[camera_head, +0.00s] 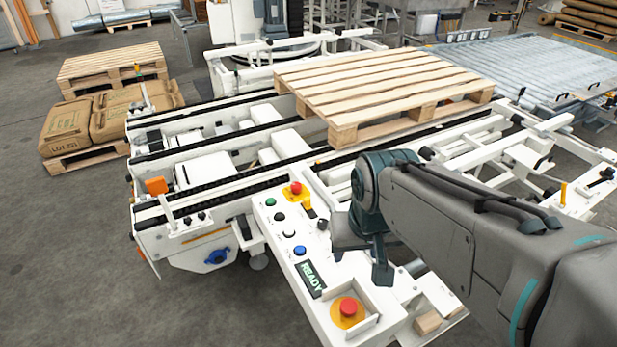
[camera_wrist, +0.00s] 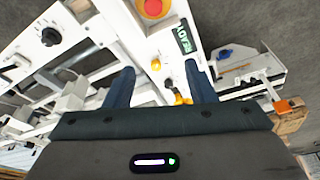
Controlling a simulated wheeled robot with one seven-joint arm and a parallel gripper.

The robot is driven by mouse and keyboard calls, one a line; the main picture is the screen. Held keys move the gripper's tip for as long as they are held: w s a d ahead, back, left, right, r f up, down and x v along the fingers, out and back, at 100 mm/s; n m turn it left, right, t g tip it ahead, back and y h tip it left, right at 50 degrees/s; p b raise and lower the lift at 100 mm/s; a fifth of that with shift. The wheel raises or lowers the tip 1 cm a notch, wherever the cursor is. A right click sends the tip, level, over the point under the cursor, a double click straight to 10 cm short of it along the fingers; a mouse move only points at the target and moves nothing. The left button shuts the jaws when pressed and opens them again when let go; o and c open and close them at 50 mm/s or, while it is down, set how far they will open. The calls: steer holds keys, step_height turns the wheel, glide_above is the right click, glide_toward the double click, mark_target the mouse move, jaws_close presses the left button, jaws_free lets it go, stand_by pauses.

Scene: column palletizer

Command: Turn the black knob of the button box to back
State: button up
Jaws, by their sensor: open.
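The white button box (camera_head: 333,263) runs along the front of the machine, with a lit READY display (camera_head: 312,279). A small dark round control (camera_head: 279,216) sits on it between the green and white buttons; I cannot tell if this is the black knob or how it is turned. In the wrist view a black knob (camera_wrist: 50,37) stands on white structure left of my fingers; whether it belongs to the box is unclear. My gripper (camera_wrist: 161,87) is open and empty, its fingers pointing toward the box. In the head view the gripper and arm hide part of the box's right side.
Red emergency buttons stand at the box's near end (camera_head: 347,308) and far end (camera_head: 296,188). A blue button (camera_head: 299,250) and a yellow-orange part (camera_head: 309,211) are close by. A wooden pallet (camera_head: 380,88) lies on the conveyor behind.

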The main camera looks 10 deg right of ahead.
steer(key=w+m+g, duration=0.1)
steer(key=w+m, duration=0.5)
steer(key=w, duration=0.7)
steer(key=m+g+p, duration=0.2)
steer(key=m, duration=0.6)
glide_above(323, 221)
step_height(323, 221, down, 9)
step_height(323, 221, down, 13)
steer(key=shift+s+r+p, duration=0.1)
steer(key=shift+r+p, duration=0.1)
steer(key=shift+p, duration=0.15)
steer(key=c, duration=1)
